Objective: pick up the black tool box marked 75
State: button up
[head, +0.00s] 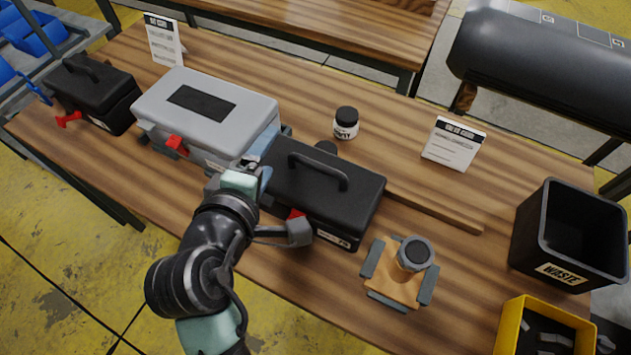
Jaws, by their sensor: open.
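A black tool box (335,205) with a raised top handle and a red latch stands in the middle of the wooden table. My gripper (272,205) is open and empty, at the front left corner of the middle black box. It hides part of that corner; whether it touches cannot be told.
A grey tool box (215,105) stands close left of the middle black box. A small jar (346,123) and a card (453,146) stand behind. A wooden block with a cylinder (401,265), a waste bin (570,235) and a yellow bin (543,328) are at right.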

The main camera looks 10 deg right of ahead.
jog(key=s+a+f+n+g+h, duration=0.1)
jog(key=s+a+f+n+h, duration=0.1)
jog(key=s+f+n, duration=0.4)
jog(key=s+a+f+n+h, duration=0.1)
jog(key=s+a+f+n, duration=0.15)
jog(key=s+n, duration=0.7)
jog(key=shift+n+h, duration=0.3)
jog(key=shift+n, duration=0.05)
jog(key=shift+a+f+b+x, duration=0.1)
jog(key=shift+a+b+x, duration=0.1)
jog(key=shift+x, duration=3.25)
jog(key=shift+a+f+b+x, duration=0.1)
jog(key=shift+b+x, duration=0.1)
jog(key=shift+x, duration=3.2)
grip_shut()
jog(key=shift+w+r, duration=0.1)
